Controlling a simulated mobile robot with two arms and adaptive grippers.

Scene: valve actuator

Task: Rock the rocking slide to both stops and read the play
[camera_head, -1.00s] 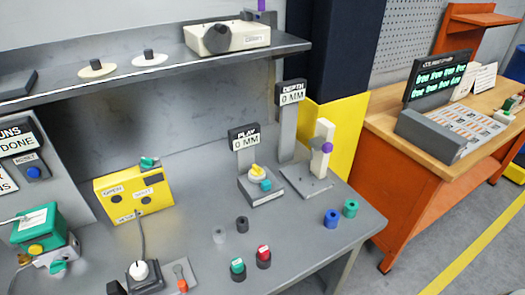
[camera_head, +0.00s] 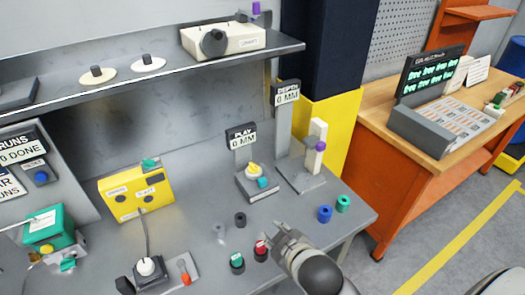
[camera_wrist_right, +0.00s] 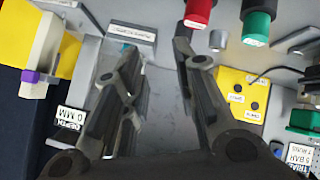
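The play station (camera_head: 256,185) stands on the bench in the head view, a grey block with a yellow-topped round piece (camera_head: 254,169) and a teal knob (camera_head: 263,183). I cannot tell which part of it slides. Its PLAY display (camera_head: 242,138) behind reads 0 MM. My right gripper (camera_head: 282,235) is in front of the station, apart from it, near a red-topped peg (camera_head: 261,248). In the right wrist view the gripper (camera_wrist_right: 157,45) has its fingers spread with nothing between them. A bit of teal shows behind one finger there. My left gripper is not in view.
The DEPTH stand (camera_head: 287,130) with a purple-banded white post (camera_head: 318,145) is right of the station. Blue (camera_head: 325,214) and teal (camera_head: 343,203) rings lie at the bench's right edge. A yellow box (camera_head: 137,196) and green device (camera_head: 48,228) are left. A shelf (camera_head: 200,66) overhangs the back.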

